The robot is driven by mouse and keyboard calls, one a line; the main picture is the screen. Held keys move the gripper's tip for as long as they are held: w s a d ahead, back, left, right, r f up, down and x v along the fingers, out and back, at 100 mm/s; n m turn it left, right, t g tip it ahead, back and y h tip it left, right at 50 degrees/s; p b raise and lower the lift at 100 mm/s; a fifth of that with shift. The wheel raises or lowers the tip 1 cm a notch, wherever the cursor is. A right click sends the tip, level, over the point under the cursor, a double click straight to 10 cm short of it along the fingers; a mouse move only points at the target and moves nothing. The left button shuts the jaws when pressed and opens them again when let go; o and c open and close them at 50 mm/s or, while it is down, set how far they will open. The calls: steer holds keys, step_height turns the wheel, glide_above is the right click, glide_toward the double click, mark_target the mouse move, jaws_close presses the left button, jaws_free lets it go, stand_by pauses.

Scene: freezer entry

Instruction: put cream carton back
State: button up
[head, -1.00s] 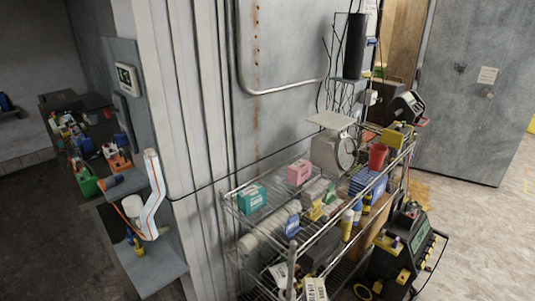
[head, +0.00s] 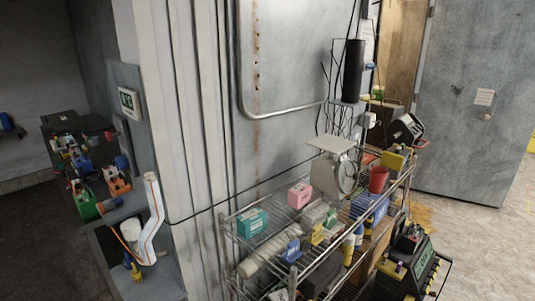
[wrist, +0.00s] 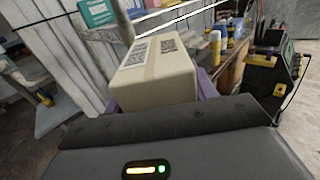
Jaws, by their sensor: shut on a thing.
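The cream carton (wrist: 160,82), a pale box with dark printed labels on top, is in my gripper (wrist: 160,96) in the wrist view. Purple fingers show on both sides of it, closed against it. The carton appears held in the air in front of the shelving. Its underside and near lower part are hidden by the gripper body. I cannot make out the gripper or the held carton in the head view.
A wire rack (head: 229,243) stands along the wall. Its top shelf holds a teal box (head: 252,222), a pink box (head: 299,195), a scale (head: 333,170) and a red cup (head: 378,180). A black machine (head: 413,262) stands at right. Floor shows by the door.

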steer(key=shift+w+r, duration=0.1)
steer(key=shift+r, duration=0.05)
steer(key=w+r, duration=0.4)
steer(key=r, duration=0.1)
steer(key=shift+w+r, duration=0.15)
steer(key=shift+r, duration=0.05)
steer(key=s+f, duration=0.4)
steer(key=f, duration=0.1)
steer(key=shift+s+f, duration=0.25)
steer(key=shift+f, duration=0.05)
stand_by(0.8)
